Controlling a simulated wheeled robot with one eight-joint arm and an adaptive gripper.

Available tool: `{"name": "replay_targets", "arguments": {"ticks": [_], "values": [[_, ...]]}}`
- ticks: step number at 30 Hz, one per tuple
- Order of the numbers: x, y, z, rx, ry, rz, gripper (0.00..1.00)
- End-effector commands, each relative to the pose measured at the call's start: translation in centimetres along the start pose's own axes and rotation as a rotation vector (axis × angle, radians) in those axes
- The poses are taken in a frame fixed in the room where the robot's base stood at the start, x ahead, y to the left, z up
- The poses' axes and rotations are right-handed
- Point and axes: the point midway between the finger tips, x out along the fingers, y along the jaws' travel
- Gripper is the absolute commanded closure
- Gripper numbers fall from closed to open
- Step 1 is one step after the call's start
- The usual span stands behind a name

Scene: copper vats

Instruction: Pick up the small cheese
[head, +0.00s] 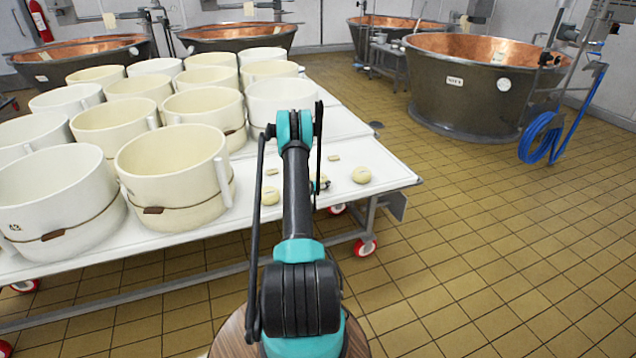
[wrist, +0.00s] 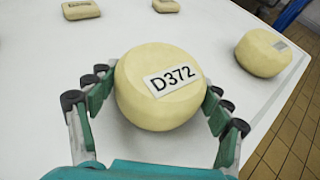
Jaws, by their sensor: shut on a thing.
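In the wrist view a small round pale cheese (wrist: 165,112) with a white label reading D372 sits between the fingers of my gripper (wrist: 158,86). The fingers are closed on its left and right sides. It is over the white table, and I cannot tell whether it touches the top. In the head view my arm hides most of this cheese and the gripper. Another round cheese (head: 361,174) lies to the right; it also shows in the wrist view (wrist: 263,53). A further round cheese (head: 270,196) lies left of my arm.
Two small flat cheese blocks (head: 271,172) (head: 333,157) lie farther back on the white table (head: 385,185). Several large cream tubs (head: 172,170) crowd its left part. Copper vats (head: 470,90) stand behind. A blue hose (head: 541,140) hangs at right.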

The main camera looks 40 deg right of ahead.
Motion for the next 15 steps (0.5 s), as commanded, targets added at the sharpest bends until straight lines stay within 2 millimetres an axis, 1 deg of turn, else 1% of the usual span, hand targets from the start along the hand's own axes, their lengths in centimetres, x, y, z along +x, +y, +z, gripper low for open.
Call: {"name": "replay_targets", "arguments": {"ticks": [1, 3, 11, 15], "values": [[0.0, 0.02, 0.01, 0.0, 0.0, 0.0, 0.61], [0.0, 0.03, 0.05, 0.0, -0.001, 0.001, 0.67], [-0.05, 0.03, 0.15, 0.0, -0.001, 0.001, 0.67], [-0.28, 0.02, 0.73, 0.0, -0.001, 0.001, 0.67]]}}
